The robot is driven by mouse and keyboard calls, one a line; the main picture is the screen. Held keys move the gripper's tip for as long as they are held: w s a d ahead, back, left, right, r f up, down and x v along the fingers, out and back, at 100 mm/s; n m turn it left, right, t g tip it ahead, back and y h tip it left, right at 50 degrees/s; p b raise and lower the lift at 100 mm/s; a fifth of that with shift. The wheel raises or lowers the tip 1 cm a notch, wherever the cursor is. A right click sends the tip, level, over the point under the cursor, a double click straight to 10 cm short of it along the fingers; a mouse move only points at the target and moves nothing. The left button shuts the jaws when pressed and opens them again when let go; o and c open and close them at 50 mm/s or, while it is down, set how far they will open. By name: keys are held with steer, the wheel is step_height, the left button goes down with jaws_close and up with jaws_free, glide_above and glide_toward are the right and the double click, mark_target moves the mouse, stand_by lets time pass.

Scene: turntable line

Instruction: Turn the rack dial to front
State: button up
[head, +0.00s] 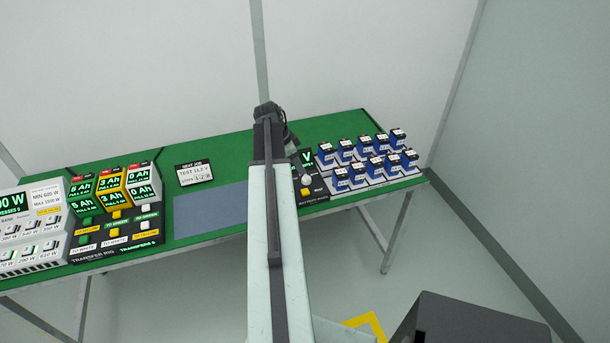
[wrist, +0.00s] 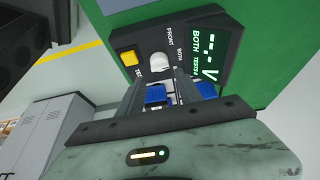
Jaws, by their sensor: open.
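The rack dial (wrist: 158,63) is a pale rounded knob on a black control panel (wrist: 195,30), with the labels FRONT and BOTH beside it. Its pointing direction is hard to tell. The panel's green display (wrist: 208,60) reads BOTH. In the head view the dial (head: 305,178) shows just right of my arm. My gripper (wrist: 160,84) is open, and its fingers reach toward the panel near the dial. Nothing is clearly held, and I cannot tell whether the fingers touch the dial. In the head view my arm hides much of the panel.
A yellow button (wrist: 129,58) sits beside the dial. Blue batteries (head: 358,175) stand in a white rack to the right on the green table (head: 330,131). A transfer rig (head: 115,215) and a grey mat (head: 210,212) lie to the left.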

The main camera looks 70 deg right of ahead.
mark_target(306, 176)
steer(key=b+x, duration=0.2)
steer(key=x, duration=0.1)
steer(key=b+x, duration=0.3)
steer(key=shift+w+f, duration=0.1)
steer(key=shift+f, duration=0.25)
steer(key=shift+d+f+b, duration=0.15)
steer(key=shift+f+b, duration=0.1)
steer(key=shift+b, duration=0.2)
steer(key=shift+r, duration=0.1)
